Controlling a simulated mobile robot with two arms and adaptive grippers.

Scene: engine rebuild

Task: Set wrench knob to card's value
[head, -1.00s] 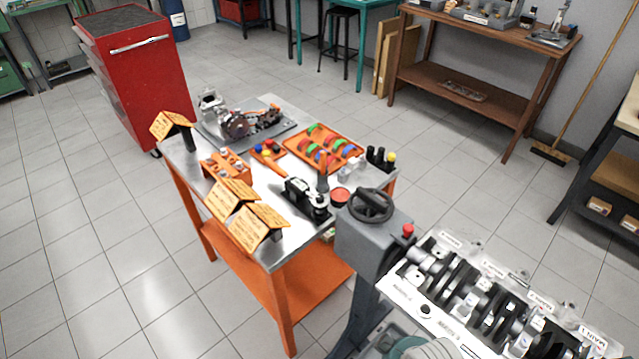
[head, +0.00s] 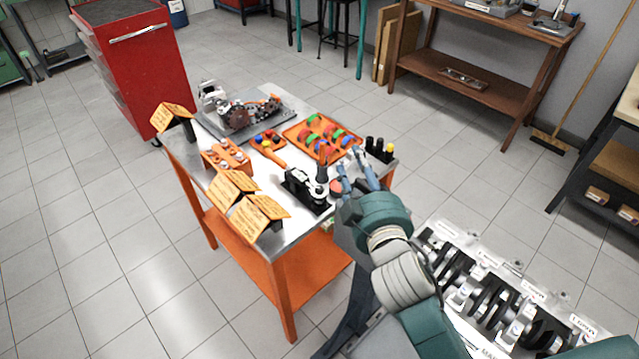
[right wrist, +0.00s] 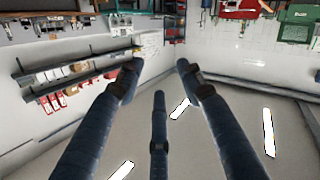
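Several orange cards with printed lines stand like small tents on the steel-topped cart: a front card (head: 258,214), one behind it (head: 232,188), and one at the far left corner (head: 174,116). Their text is too small to read. A black device (head: 306,190) with a silver part stands near the cart's right edge; I cannot tell whether it is the wrench or which part is its knob. My right gripper (head: 351,164) is open and empty, over the cart's right end, right of the black device. Its spread fingers also show in the right wrist view (right wrist: 158,72). My left gripper is out of view.
The cart also holds an orange tray (head: 297,131) of coloured parts, an orange block (head: 228,157), a mechanical assembly (head: 240,115) and black bottles (head: 380,149). An engine block with crankshaft (head: 490,290) stands at the lower right. Floor left of the cart is clear.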

